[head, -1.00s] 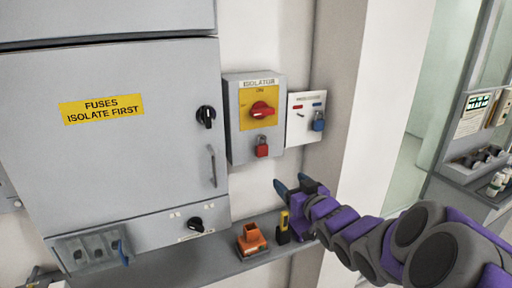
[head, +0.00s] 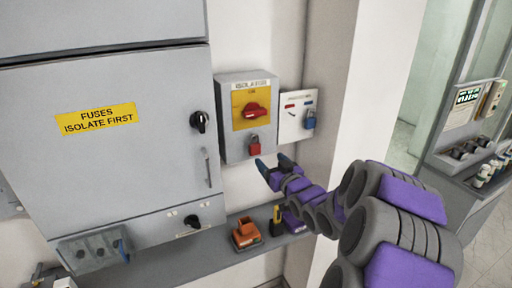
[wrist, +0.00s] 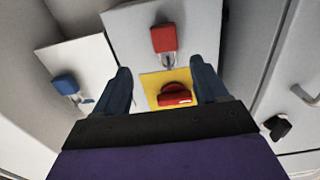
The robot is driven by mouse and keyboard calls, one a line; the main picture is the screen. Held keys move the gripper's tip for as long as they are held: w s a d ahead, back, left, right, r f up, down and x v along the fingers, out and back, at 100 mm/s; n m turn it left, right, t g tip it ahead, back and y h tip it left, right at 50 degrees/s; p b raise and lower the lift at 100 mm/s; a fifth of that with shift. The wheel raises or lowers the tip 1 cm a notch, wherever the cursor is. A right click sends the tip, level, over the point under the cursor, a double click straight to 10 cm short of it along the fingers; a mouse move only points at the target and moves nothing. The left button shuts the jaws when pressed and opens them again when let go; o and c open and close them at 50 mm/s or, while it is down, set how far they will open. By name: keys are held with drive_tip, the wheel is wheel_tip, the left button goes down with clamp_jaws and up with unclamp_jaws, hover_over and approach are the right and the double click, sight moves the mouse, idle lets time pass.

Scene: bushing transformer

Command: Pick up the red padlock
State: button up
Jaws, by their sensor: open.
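The red padlock (head: 254,145) hangs by its shackle on the lower front of the grey isolator box (head: 231,130), below the red rotary switch (head: 255,113) on its yellow plate. My gripper (head: 273,162) is open and empty, below and slightly right of the padlock in the head view. In the wrist view the red padlock (wrist: 164,38) shows beyond the fingertips, between the lines of the two fingers. My gripper (wrist: 165,82) has its blue fingers spread, with the yellow plate and red switch (wrist: 174,95) seen between them. The fingers appear apart from the padlock.
A blue padlock (head: 309,120) hangs on a white board (head: 294,128) just right of the isolator. A large grey fuse cabinet (head: 110,160) stands left. Below, a grey shelf (head: 190,262) holds an orange item (head: 246,233) and a yellow-black tool (head: 277,222).

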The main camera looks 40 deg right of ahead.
sight(256, 146)
drive_tip(key=shift+a+r+x, duration=0.1)
drive_tip(key=shift+r+x, duration=0.05)
drive_tip(key=shift+x, duration=1.25)
drive_tip(key=shift+a+r+x, duration=0.15)
drive_tip(key=shift+x, duration=1.25)
drive_tip(key=shift+a+r+x, duration=0.1)
drive_tip(key=shift+x, duration=1.3)
drive_tip(key=shift+a, duration=0.1)
drive_tip(key=c, duration=1.2)
drive_tip(key=shift+r, duration=0.1)
